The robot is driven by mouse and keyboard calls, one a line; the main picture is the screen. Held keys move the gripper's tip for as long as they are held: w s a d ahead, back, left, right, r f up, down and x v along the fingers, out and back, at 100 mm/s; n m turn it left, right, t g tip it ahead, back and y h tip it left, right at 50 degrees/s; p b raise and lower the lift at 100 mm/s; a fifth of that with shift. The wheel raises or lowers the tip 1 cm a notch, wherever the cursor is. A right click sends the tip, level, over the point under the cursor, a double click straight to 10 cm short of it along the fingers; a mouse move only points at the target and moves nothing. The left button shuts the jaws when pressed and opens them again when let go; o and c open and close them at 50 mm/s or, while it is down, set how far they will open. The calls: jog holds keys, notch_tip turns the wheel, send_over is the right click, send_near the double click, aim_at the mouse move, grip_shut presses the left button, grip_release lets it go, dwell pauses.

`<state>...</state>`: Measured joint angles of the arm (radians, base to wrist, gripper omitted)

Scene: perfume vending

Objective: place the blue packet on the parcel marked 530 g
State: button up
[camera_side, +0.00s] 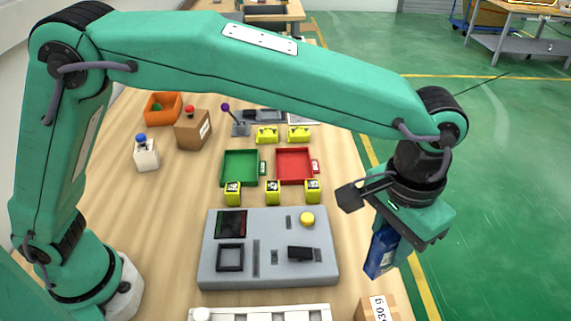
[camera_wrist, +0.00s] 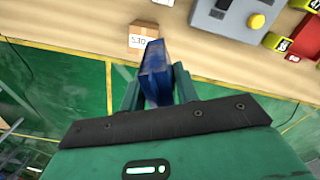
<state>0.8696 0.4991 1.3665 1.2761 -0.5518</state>
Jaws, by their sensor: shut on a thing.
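The blue packet (camera_side: 380,252) is held between the fingers of my gripper (camera_side: 392,250), which is shut on it. In the side view it hangs in the air, slightly tilted, near the table's right edge. The packet also shows in the wrist view (camera_wrist: 156,72), between the two green fingers. The parcel marked 530 g (camera_side: 372,308) is a brown box at the bottom of the side view, partly cut off by the frame. In the wrist view the parcel (camera_wrist: 143,32) lies beyond the packet's tip, and the packet hides part of it. The packet appears apart from the parcel.
A grey control panel (camera_side: 270,270) with a yellow button lies left of the parcel. Behind it are yellow blocks (camera_side: 272,192), a green tray (camera_side: 223,168) and a red tray (camera_side: 279,165). A brown box (camera_side: 190,135) and an orange bin (camera_side: 150,108) stand further back.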

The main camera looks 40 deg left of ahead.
jog(key=s+d+m, duration=0.1)
jog(key=s+d, duration=0.1)
jog(key=d, duration=0.1)
send_over(381, 311)
jog(key=shift+f, duration=4.05)
jog(key=shift+f, duration=0.1)
jog(key=o, duration=1)
notch_tip(381, 311, up, 12)
jog(key=shift+r, duration=0.15)
